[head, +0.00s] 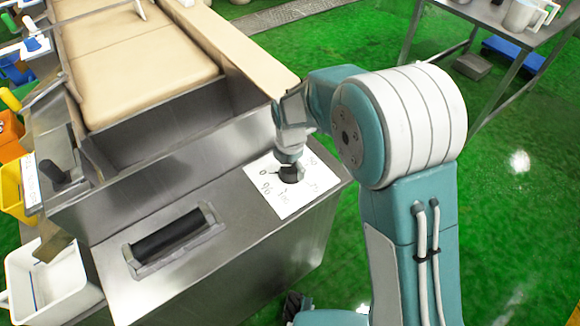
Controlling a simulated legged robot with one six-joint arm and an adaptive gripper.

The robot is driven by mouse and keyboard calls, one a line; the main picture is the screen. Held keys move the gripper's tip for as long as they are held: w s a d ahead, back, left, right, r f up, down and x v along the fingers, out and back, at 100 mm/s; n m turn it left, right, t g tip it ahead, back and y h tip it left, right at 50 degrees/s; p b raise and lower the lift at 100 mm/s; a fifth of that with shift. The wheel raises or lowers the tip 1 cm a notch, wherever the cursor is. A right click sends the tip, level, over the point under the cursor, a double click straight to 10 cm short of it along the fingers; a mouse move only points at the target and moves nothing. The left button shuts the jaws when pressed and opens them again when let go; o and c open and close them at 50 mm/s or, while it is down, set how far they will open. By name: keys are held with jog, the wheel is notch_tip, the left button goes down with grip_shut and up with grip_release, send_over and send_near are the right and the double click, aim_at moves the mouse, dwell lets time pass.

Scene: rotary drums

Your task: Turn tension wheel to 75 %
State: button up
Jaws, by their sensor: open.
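The tension wheel is a small black knob (290,174) at the middle of a white dial card (290,207) on the steel machine top. A thin dark mark beside the knob seems to point left toward the 0. My gripper (291,157) points down right over the knob and hides its upper part. It is open, but its fingers are small, and I cannot tell whether they touch the knob.
A black roller handle (172,234) sits in a recess left of the card. A steel trough wall and beige padded surface (140,60) rise behind. White (47,278) and yellow bins stand at left. A steel table (500,20) is at upper right. Green floor is open at right.

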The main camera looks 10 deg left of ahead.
jog(key=shift+f, duration=0.2)
jog(key=c, duration=0.9)
jog(key=shift+m, duration=0.3)
